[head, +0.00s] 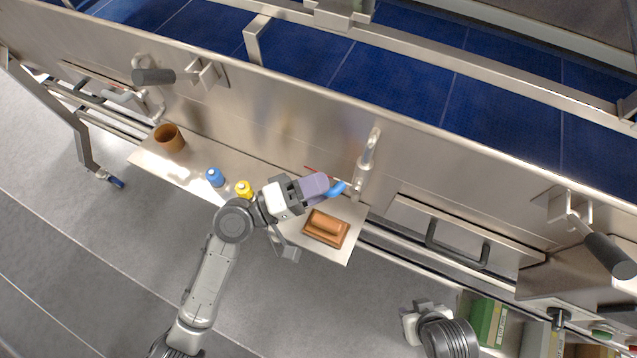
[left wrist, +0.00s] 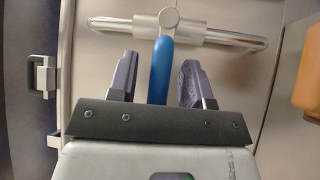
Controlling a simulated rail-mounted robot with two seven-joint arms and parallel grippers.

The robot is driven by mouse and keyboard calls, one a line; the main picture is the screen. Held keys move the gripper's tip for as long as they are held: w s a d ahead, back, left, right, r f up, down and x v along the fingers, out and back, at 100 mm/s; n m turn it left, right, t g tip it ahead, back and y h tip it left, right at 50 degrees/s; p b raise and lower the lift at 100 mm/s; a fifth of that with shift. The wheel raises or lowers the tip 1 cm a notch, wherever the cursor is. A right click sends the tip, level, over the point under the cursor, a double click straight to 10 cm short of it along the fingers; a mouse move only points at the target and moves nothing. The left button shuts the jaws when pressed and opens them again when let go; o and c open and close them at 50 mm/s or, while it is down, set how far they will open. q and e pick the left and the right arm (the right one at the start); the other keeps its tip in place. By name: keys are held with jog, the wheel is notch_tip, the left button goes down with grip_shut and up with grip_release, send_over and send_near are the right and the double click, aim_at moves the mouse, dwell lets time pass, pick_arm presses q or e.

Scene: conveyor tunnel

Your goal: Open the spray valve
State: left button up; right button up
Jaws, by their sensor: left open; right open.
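The spray valve has a blue lever (head: 338,188) on a steel pipe (head: 368,160) fixed to the conveyor's side panel. My left gripper (head: 325,188) is at the lever, its purple-grey fingers hiding part of it. In the left wrist view the blue lever (left wrist: 160,72) runs down from the round hub of the horizontal pipe (left wrist: 220,34). It lies between the two open fingers of my left gripper (left wrist: 157,75), with a visible gap on each side. My right gripper (head: 422,312) is low in the head view, away from the valve, with its fingertips hard to make out.
A steel shelf (head: 285,175) under the panel holds a brown cup (head: 169,138), a blue bottle (head: 214,177), a yellow bottle (head: 243,188) and a brown brush-like block (head: 327,228). A drawer with a dark handle (head: 455,250) is right of the valve. Green boxes (head: 487,322) stand lower right.

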pick_arm(q)
jog(key=shift+c, duration=0.3)
grip_shut()
dwell(0.4)
